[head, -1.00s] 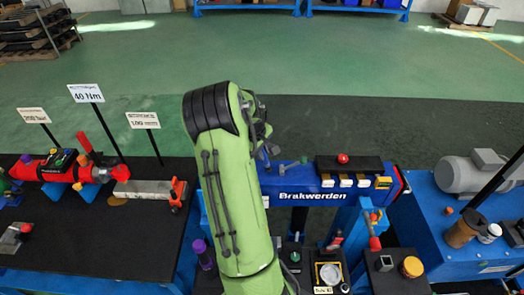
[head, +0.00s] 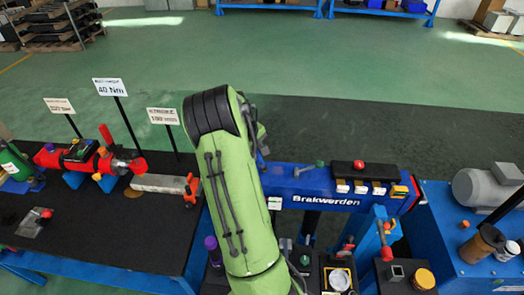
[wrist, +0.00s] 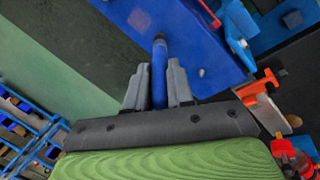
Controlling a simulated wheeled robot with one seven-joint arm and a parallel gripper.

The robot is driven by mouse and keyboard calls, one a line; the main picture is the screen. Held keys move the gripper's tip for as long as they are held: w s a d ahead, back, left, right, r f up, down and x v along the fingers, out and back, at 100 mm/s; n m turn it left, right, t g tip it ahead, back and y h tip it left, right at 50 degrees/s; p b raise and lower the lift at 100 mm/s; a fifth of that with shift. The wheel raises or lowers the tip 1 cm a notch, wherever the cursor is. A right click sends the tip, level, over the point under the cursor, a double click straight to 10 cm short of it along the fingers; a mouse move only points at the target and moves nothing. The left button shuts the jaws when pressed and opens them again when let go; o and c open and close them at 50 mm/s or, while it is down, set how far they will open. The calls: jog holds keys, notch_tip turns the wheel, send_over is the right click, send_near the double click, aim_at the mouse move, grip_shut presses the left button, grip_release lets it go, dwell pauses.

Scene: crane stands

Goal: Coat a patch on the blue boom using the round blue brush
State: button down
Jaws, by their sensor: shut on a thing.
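The blue boom (head: 285,182), lettered "Brakwerden", lies across the stand right of my green arm in the head view. In the wrist view the boom (wrist: 205,45) fills the upper middle, with a dull purplish square patch (wrist: 140,19) on its face. My gripper (wrist: 156,82) is shut on the round blue brush (wrist: 159,72), whose blue shaft stands between the grey fingers and points at the boom. The brush's far end overlaps the boom in the picture; I cannot tell whether it touches. In the head view my arm hides most of the gripper and brush.
A black block with a red knob (head: 359,164) sits on the boom's right part. An orange-red clamp (wrist: 262,88) is close right of my gripper. A red tool (head: 125,163) and signs stand on the left bench. A grey motor (head: 487,188) stands at right.

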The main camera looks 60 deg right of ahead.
jog(key=shift+s+d+b, duration=1.2)
jog(key=shift+s+b, duration=0.1)
jog(key=shift+s, duration=2.2)
jog(key=w+a+p, duration=0.1)
jog(key=w+a, duration=0.4)
jog(key=w, duration=0.4)
jog(key=shift+a, duration=0.4)
notch_tip(320, 180, up, 6)
jog(key=p, duration=0.4)
jog(key=shift+p, duration=0.35)
